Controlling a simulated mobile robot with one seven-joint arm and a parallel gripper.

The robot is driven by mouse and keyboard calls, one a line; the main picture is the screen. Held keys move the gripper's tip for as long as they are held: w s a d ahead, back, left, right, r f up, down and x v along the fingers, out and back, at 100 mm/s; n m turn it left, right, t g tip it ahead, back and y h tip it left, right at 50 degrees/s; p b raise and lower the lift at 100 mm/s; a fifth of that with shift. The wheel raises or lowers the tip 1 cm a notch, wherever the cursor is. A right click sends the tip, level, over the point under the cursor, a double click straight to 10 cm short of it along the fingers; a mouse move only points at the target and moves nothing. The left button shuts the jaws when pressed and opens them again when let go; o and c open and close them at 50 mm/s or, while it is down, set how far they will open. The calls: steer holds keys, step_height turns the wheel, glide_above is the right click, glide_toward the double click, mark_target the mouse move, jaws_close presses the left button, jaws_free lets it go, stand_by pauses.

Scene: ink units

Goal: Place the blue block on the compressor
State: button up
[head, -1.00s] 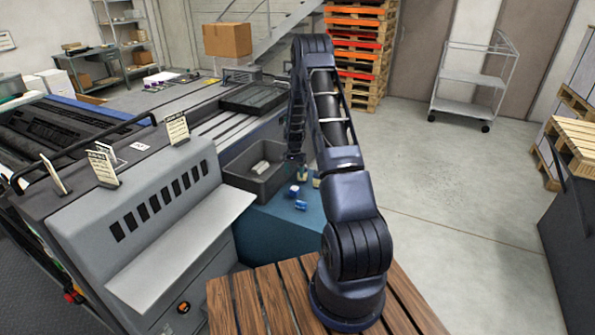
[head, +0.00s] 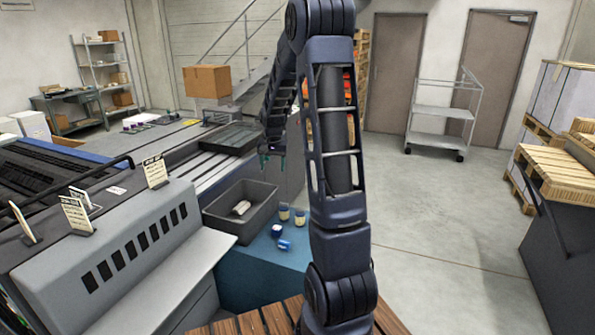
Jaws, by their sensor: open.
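A small blue piece (head: 285,245), perhaps the blue block, lies on the teal top (head: 262,272) in the head view. A small blue and white piece (head: 277,231) lies just behind it, and it is too small to tell its shape. My gripper (head: 272,160) is open and appears empty, pointing down. In the picture it is above and behind these pieces, near the far right corner of a grey bin. I cannot tell for sure which thing is the compressor; none is clearly marked so.
Two small jars (head: 284,213) (head: 300,217) stand beside the grey bin (head: 237,225), which holds pale items. A grey machine (head: 120,245) with paper cards fills the left. A cardboard box (head: 206,81) stands behind. Open floor (head: 430,225) lies to the right, with a trolley (head: 440,115).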

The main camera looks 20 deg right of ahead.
steer(key=s+a+r+n, duration=0.1)
steer(key=s+a+r, duration=0.1)
steer(key=s+r, duration=0.65)
steer(key=s+a+r+n+t, duration=0.1)
steer(key=s+r+n, duration=0.1)
steer(key=s, duration=1.2)
steer(key=s+a+r+n+t, duration=0.1)
steer(key=s+r, duration=0.3)
steer(key=s, duration=1)
steer(key=shift+a+r+n+t, duration=0.3)
steer(key=shift+n+t, duration=0.1)
steer(key=shift+n, duration=0.3)
